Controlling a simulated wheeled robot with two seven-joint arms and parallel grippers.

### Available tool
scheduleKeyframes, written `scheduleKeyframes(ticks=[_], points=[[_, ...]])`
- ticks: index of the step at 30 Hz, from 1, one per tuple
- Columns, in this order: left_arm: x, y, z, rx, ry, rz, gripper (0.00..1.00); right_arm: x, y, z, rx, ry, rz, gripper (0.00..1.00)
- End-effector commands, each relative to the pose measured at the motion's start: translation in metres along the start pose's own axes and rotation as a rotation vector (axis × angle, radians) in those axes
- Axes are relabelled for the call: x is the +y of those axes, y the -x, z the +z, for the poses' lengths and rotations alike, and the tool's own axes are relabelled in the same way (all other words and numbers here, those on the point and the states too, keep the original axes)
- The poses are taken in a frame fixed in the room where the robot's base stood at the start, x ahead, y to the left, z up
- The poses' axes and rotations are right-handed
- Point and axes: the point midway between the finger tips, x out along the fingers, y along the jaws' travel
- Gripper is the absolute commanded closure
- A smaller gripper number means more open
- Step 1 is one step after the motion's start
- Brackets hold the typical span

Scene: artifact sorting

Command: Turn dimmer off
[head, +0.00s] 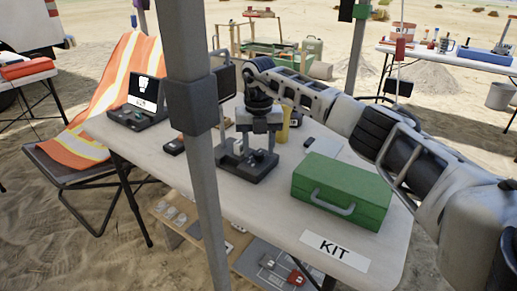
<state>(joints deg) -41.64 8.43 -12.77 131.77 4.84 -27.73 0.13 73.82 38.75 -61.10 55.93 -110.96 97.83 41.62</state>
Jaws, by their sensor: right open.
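A black device with a flat base (249,170) and small raised parts on top stands on the white folding table. I cannot tell for certain which part of it is the dimmer, or how it is set. My right gripper (258,143) is over this device, pointing down, with its fingers apart and nothing visible between them. The fingers hide part of the device, and I cannot tell whether they touch it. My left gripper is not in view.
A green case (342,188) and a KIT label (335,250) are at the table's right. An open laptop-like device (139,107) stands at its left. A grey pole (196,150) crosses the view in front of the table (270,207). An orange-striped chair (104,95) is beside it.

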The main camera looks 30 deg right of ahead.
Motion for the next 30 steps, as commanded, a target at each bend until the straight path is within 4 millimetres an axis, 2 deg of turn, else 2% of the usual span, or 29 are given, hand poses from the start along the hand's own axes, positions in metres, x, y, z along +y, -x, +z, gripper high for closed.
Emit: scheduleKeyframes(ticks=[10,11,15,16,25,30], points=[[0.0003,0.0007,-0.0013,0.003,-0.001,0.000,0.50,0.0002,-0.0052,0.0000,0.000,0.000,0.000,0.53],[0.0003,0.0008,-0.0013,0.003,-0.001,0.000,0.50,0.0002,-0.0052,0.0000,0.000,0.000,0.000,0.56],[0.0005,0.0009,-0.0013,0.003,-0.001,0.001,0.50,0.0002,-0.0050,0.0000,0.000,0.000,0.000,0.95],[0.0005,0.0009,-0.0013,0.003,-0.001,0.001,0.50,0.0001,-0.0050,0.0000,0.000,0.000,0.000,0.98],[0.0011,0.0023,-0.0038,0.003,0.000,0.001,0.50,0.0000,-0.0037,0.0000,0.000,0.024,0.000,0.98],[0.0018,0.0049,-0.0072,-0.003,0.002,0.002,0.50,0.0000,-0.0024,-0.0001,0.001,0.095,-0.001,0.98]])
